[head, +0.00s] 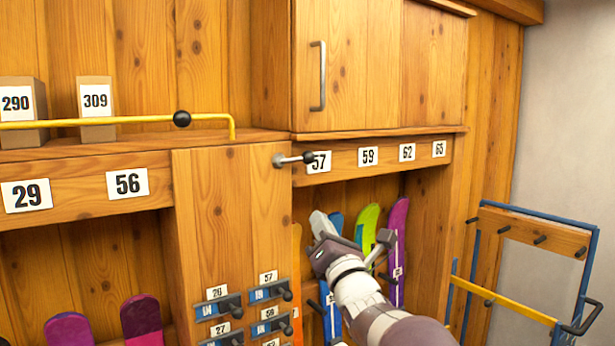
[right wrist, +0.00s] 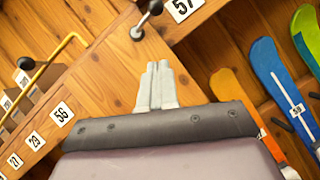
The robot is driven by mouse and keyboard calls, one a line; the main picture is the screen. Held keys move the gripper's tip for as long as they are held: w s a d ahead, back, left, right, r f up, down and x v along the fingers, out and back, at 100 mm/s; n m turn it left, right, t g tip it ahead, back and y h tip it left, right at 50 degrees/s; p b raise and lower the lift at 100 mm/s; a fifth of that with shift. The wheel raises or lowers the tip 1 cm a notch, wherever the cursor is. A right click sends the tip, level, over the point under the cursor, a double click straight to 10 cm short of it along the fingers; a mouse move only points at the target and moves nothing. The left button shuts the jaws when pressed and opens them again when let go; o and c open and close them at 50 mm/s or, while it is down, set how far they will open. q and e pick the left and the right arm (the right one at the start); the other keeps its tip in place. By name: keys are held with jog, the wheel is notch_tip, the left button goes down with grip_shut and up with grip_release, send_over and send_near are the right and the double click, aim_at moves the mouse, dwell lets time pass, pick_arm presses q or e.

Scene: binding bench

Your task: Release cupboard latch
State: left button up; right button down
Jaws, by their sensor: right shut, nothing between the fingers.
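The cupboard (head: 346,70) has a closed wooden door with a vertical grey handle (head: 318,76). Below its left corner, a metal latch lever (head: 293,160) with a round pivot and a black knob sticks out beside the number 57 plate. In the right wrist view the lever (right wrist: 145,20) shows at the top, beyond my fingertips and apart from them. My right gripper (head: 320,220) is below the latch in the head view, in front of the ski bay. Its fingers (right wrist: 158,85) are shut together with nothing between them. My left gripper is not in view.
A yellow rail (head: 110,121) with a black knob runs along the left shelf, before boxes 290 (head: 20,103) and 309 (head: 96,101). Several skis, including a purple one (head: 398,225), stand in the bay behind my right arm. A blue rack (head: 585,275) stands at right.

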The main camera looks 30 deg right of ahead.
jog(key=p, duration=0.7)
send_near(296, 158)
jog(key=w+d+f, duration=0.1)
jog(key=w+f, duration=0.1)
jog(key=w, duration=0.2)
jog(key=w+d+r+p, duration=0.1)
jog(key=d+r+p, duration=0.1)
jog(key=shift+w+r+p, duration=0.3)
jog(key=shift+w+r, duration=0.05)
jog(key=shift+w, duration=0.05)
jog(key=shift+w, duration=0.1)
